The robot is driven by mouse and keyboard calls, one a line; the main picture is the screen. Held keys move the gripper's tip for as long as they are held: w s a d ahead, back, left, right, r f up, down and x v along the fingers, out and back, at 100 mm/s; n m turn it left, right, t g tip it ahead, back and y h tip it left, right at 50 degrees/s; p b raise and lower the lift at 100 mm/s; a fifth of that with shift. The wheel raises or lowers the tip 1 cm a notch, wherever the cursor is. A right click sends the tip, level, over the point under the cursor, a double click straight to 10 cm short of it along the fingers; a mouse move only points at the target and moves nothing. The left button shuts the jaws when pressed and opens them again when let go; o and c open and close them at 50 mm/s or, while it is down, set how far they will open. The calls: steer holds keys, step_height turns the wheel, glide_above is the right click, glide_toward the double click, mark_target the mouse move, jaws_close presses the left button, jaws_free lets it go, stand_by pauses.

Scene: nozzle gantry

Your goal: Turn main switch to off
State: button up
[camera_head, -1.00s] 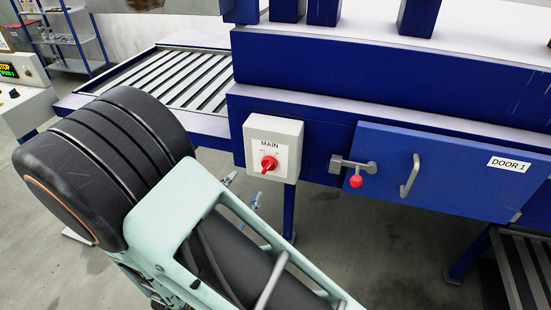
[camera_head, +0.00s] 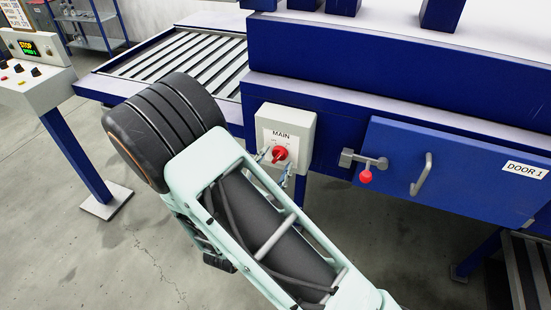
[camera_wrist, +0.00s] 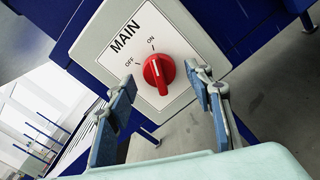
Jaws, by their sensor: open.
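The main switch is a red rotary knob (camera_head: 280,153) on a light grey box labelled MAIN (camera_head: 299,128). In the wrist view the knob (camera_wrist: 159,76) sits below the OFF and ON marks, and its white line points towards ON. My gripper (camera_head: 273,163) is at the front of the box. In the wrist view my gripper (camera_wrist: 161,78) is open, with one blue-grey finger on each side of the knob. A gap shows between each finger and the knob. Whether the tips reach the knob's depth is hard to tell.
A blue door labelled DOOR 1 (camera_head: 468,170) with a red-knobbed latch (camera_head: 365,172) is right of the box. A roller conveyor (camera_head: 180,57) lies behind my arm. A control panel (camera_head: 35,75) stands at left. The floor at lower left is clear.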

steer(key=shift+w+d, duration=0.1)
steer(key=shift+w, duration=0.25)
steer(key=shift+c, duration=0.7)
steer(key=c, duration=1)
steer(key=shift+n, duration=0.3)
steer(key=n+p, duration=0.2)
steer(key=n, duration=0.4)
steer(key=shift+r, duration=0.1)
steer(key=n+p, duration=0.2)
steer(key=n, duration=0.3)
steer(key=shift+s+d, duration=0.1)
steer(key=shift+d, duration=0.05)
steer(key=shift+n, duration=0.3)
